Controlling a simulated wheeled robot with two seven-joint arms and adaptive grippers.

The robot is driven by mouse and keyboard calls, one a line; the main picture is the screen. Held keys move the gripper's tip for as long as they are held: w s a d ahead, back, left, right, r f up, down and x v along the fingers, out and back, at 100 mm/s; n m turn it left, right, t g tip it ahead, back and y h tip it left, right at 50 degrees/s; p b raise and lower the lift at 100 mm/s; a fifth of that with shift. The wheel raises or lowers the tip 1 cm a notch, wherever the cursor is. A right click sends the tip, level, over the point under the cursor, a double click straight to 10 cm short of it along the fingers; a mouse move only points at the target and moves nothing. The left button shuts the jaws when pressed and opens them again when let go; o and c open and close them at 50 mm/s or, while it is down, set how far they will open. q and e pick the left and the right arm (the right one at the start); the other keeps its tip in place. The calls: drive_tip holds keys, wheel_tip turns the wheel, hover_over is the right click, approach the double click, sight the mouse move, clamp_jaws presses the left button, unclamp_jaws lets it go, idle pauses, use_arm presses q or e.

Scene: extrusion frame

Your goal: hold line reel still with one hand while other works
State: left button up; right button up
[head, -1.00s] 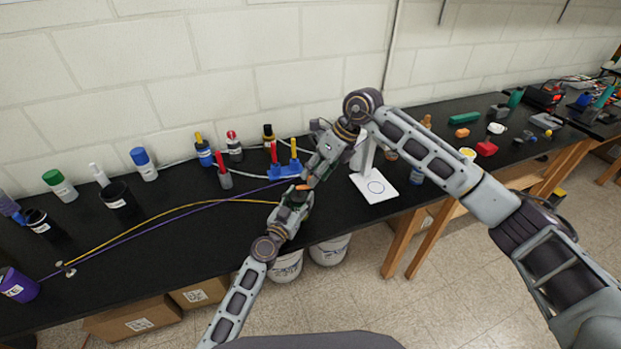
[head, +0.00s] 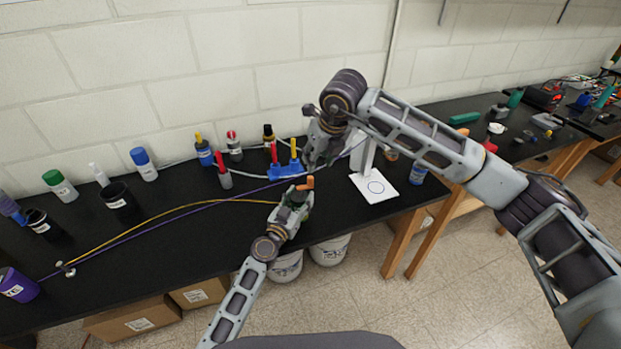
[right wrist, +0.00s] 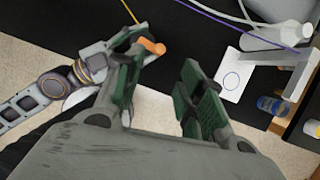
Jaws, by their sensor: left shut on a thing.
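The line reel shows only as a short orange cylindrical piece (head: 305,184) at my left gripper; the rest is hidden. In the right wrist view the orange piece (right wrist: 152,46) sticks out from the left gripper (right wrist: 128,40). My left gripper (head: 297,195) is shut on it near the bench's front edge. A yellow line (head: 190,206) runs from the far left to this gripper. My right gripper (head: 312,160) is just above and behind the reel in the head view. In the right wrist view the right gripper (right wrist: 162,72) is open, its green-padded fingers apart with nothing seen between them.
A purple line (head: 150,228) crosses the black bench behind the left gripper. A white stand (head: 375,187) with a circle is to the right. Bottles and dark cups stand at left.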

sight(311, 177)
drive_tip(key=shift+f, duration=0.1)
drive_tip(key=shift+x, duration=5.9)
clamp_jaws()
